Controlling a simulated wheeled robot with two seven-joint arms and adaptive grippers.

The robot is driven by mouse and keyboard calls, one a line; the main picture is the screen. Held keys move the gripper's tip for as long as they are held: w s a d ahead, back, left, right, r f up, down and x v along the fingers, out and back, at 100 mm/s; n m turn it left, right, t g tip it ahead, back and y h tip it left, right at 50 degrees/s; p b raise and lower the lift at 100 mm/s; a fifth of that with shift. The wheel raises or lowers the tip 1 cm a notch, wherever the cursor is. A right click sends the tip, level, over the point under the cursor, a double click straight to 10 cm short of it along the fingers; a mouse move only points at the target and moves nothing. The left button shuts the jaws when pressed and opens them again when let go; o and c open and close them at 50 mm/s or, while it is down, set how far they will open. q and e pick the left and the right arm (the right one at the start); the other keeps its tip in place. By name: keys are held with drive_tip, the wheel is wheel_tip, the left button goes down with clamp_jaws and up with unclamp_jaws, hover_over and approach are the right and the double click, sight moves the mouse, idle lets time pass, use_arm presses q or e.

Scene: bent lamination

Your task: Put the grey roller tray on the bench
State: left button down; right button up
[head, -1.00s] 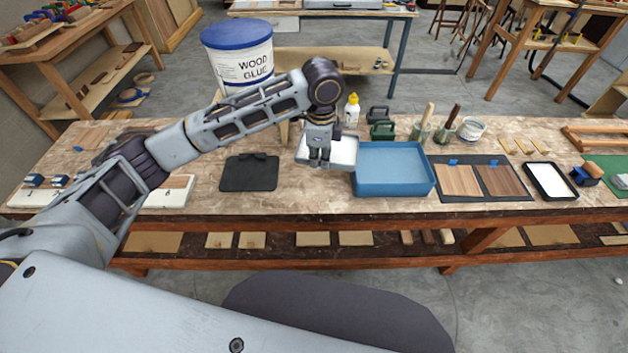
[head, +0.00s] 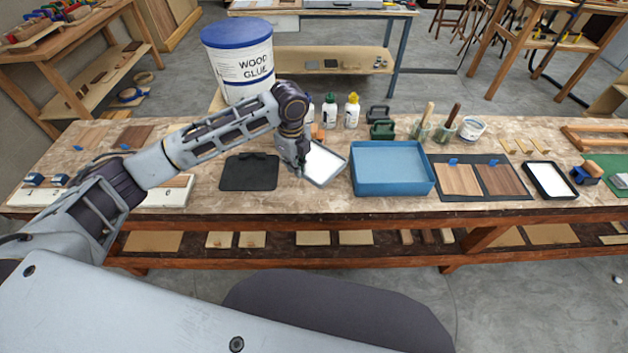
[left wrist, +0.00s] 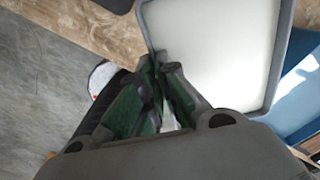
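The grey roller tray (head: 325,164), with a grey rim and white inside, is over the middle of the bench (head: 230,200), between a black mat and a blue tray. It sits turned at an angle; I cannot tell whether it touches the bench top. My left gripper (head: 301,166) is at the tray's near left edge, fingers pointing down. In the left wrist view my fingers (left wrist: 160,62) are close together at the rim of the roller tray (left wrist: 215,45) and appear shut on it. The fingers hide part of that rim. My right gripper is not in view.
The blue tray (head: 392,170) stands close to the right. The black mat (head: 249,172) lies to the left. Glue bottles (head: 351,112) and a large wood glue bucket (head: 240,65) are behind. A bare strip of bench runs along the front edge.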

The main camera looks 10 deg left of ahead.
use_arm(q)
drive_tip(key=shift+m, duration=0.4)
drive_tip(key=shift+f, duration=0.25)
wheel_tip(320, 180, down, 4)
drive_tip(key=shift+r, duration=0.1)
drive_tip(key=shift+f, duration=0.3)
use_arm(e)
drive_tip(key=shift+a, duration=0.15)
use_arm(q)
drive_tip(key=shift+f, duration=0.15)
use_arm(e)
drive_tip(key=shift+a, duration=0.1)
